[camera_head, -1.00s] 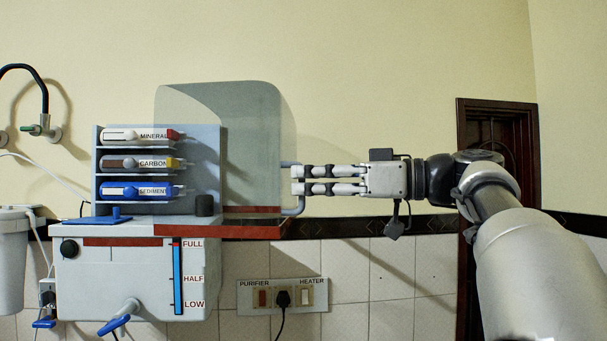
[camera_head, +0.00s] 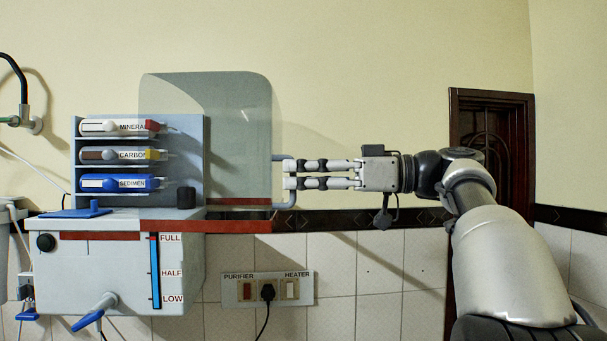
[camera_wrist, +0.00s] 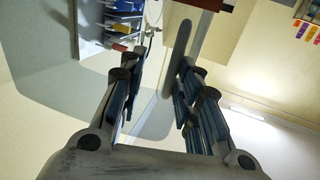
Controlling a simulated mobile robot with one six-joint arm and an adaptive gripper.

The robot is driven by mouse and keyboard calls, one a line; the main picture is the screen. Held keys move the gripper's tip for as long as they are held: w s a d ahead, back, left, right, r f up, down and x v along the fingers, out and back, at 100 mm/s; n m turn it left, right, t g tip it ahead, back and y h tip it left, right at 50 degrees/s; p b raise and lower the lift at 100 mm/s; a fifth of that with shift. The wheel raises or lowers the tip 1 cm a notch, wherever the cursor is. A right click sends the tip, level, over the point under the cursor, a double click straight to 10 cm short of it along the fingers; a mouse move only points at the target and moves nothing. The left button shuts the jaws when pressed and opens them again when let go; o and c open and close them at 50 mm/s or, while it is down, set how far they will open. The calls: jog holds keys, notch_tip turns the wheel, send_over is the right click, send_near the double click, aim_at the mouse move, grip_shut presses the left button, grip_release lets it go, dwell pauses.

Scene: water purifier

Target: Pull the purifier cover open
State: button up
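The purifier cover (camera_head: 243,125) is a clear, tinted panel. It stands out to the right of the filter rack, overlapping only its right part, so the filters are exposed. Its grey bar handle (camera_head: 277,202) is at the right edge. My gripper (camera_head: 287,174) is at this handle, with a gap between its two fingers. In the wrist view, my gripper (camera_wrist: 158,68) has its fingers apart, and the handle (camera_wrist: 177,60) shows between them, closer to the right finger. I cannot tell whether they touch it.
The rack holds mineral, carbon and sediment filters (camera_head: 118,155) above a white tank (camera_head: 95,275) with a blue-handled tap (camera_head: 90,318). A switch panel (camera_head: 267,289) is on the tiled wall below my gripper. A dark door (camera_head: 490,140) is at the right.

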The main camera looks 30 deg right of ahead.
jog(key=shift+o, duration=1)
jog(key=shift+w+r, duration=0.15)
jog(key=shift+r, duration=0.2)
jog(key=shift+d, duration=0.1)
jog(key=v, duration=1.2)
jog(key=shift+f, duration=0.3)
